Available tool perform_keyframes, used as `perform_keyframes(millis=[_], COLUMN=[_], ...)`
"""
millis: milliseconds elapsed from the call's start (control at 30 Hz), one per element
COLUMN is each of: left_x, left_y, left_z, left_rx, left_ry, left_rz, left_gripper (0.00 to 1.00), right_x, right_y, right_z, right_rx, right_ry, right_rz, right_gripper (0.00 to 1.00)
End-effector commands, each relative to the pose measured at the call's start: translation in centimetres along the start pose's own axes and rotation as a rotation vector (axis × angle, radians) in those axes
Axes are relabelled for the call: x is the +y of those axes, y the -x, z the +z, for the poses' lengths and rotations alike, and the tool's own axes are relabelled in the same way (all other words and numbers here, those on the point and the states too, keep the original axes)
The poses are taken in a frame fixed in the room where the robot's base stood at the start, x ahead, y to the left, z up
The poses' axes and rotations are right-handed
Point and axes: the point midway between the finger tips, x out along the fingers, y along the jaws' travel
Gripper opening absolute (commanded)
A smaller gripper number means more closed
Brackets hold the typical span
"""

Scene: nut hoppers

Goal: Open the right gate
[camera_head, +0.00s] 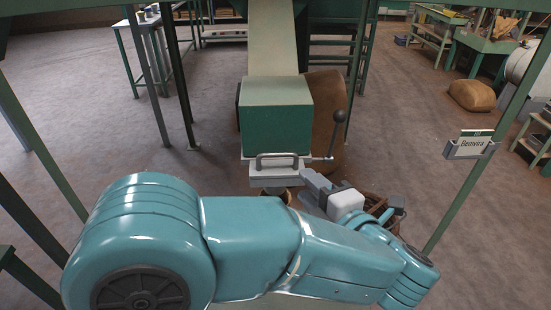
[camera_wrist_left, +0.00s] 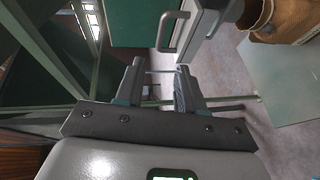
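A green hopper box (camera_head: 275,125) stands under a pale chute in the head view. A light gate plate (camera_head: 280,177) with a bar handle (camera_head: 277,157) is at its lower front. A lever with a dark ball knob (camera_head: 338,117) rises at its right side. The bar handle also shows in the left wrist view (camera_wrist_left: 166,32), beyond the fingertips and apart from them. My left gripper (camera_wrist_left: 160,70) has its two fingers spread, with no object clearly held between them. In the head view it is just right of and below the gate plate, partly hidden by my wrist. My right gripper is out of view.
A brown sack (camera_head: 326,115) stands behind the hopper box. Green frame legs (camera_head: 35,140) stand at the left. Open floor (camera_head: 400,140) lies right of the hopper.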

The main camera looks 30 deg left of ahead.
Motion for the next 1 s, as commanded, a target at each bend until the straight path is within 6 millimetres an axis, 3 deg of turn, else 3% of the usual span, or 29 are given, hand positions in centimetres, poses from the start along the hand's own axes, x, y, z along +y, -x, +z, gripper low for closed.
perform_keyframes(millis=[500,700,1000], left_x=[-0.1,-0.1,-0.1], left_y=[-11.8,-14.2,-14.7], left_z=[0.0,0.0,0.1], left_rx=[0.001,-0.001,-0.004], left_ry=[-0.006,-0.005,-0.006], left_rz=[-0.001,0.000,0.001], left_gripper=[0.38,0.38,0.38], right_x=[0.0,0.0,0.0], right_y=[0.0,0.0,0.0], right_z=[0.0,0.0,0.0], right_rx=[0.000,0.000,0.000], right_ry=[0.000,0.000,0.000], right_rz=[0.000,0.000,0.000], right_gripper=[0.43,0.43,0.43])
